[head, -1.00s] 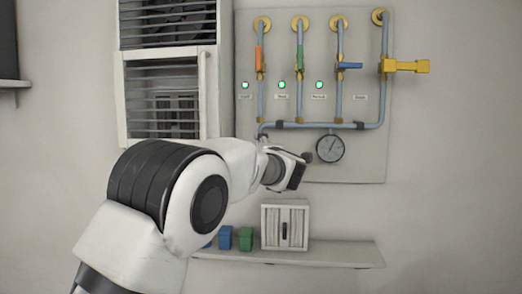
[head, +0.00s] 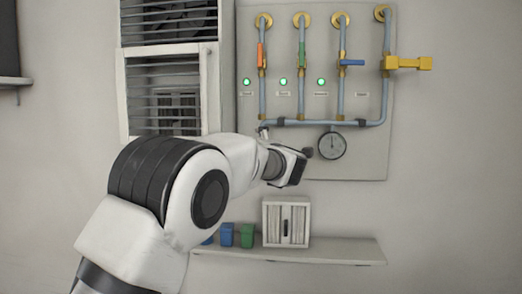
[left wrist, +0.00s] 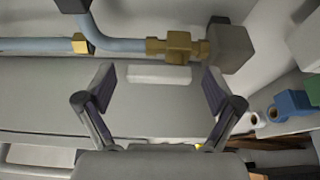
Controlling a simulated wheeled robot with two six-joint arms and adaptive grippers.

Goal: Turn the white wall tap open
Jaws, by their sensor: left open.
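A pale, whitish bar (left wrist: 160,74), probably the white tap's handle, lies level between my left fingertips in the left wrist view. A brass valve body (left wrist: 178,46) on a blue pipe is just above it. My left gripper (left wrist: 158,82) is open, with a finger at either side of the bar and gaps left and right; contact cannot be told. In the head view my left wrist (head: 287,166) is in front of the lower left of the wall panel (head: 365,160). The white tap cannot be made out there, and my arm covers that area. My right gripper is not in view.
Orange (head: 261,55), green (head: 302,54), blue (head: 352,63) and yellow (head: 408,63) handles sit higher on the panel. A round gauge (head: 332,146) is right of my wrist. A shelf (head: 320,251) below carries a white cabinet (head: 286,222) and coloured blocks.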

